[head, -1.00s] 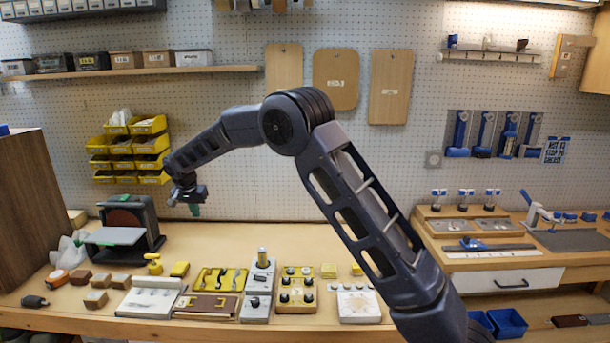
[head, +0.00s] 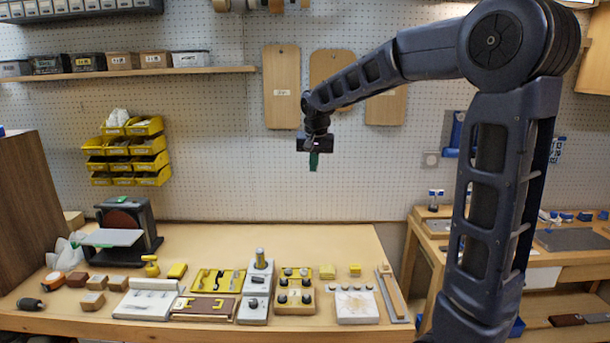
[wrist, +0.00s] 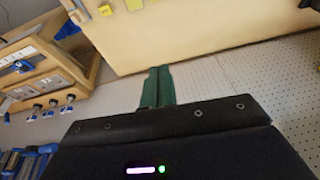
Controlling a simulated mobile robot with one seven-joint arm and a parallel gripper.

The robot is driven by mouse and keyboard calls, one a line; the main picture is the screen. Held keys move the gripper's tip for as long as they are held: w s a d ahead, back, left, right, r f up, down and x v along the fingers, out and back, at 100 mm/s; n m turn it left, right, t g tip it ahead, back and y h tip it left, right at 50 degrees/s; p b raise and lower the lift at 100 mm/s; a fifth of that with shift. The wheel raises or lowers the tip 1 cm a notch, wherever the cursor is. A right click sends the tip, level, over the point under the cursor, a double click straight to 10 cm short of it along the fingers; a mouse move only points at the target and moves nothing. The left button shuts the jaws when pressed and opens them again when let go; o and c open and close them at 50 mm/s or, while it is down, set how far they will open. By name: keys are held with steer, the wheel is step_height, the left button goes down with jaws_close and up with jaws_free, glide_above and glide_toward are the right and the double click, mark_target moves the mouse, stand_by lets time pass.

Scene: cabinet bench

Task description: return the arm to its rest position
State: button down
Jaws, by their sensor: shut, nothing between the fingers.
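My gripper (head: 314,161) hangs in the air in front of the pegboard, above the back of the wooden bench (head: 330,240), with its green fingers pointing down. The fingers are together with nothing between them. In the wrist view the green fingers (wrist: 157,87) lie side by side, closed. My arm rises at the right of the head view, bends at a high elbow and reaches left to the gripper. It touches nothing that I can see.
A disc sander (head: 125,225) and yellow bins (head: 128,152) are at left. A second bench (head: 575,240) stands at right. The bench's back half is clear.

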steer(key=s+d, duration=1.8)
steer(key=d, duration=0.3)
steer(key=s+d+f+t, duration=0.1)
steer(key=s+d+f, duration=0.3)
steer(key=s, duration=0.5)
steer(key=shift+s+d+f+h, duration=0.15)
steer(key=shift+s+f+h, duration=0.15)
steer(key=shift+f, duration=0.05)
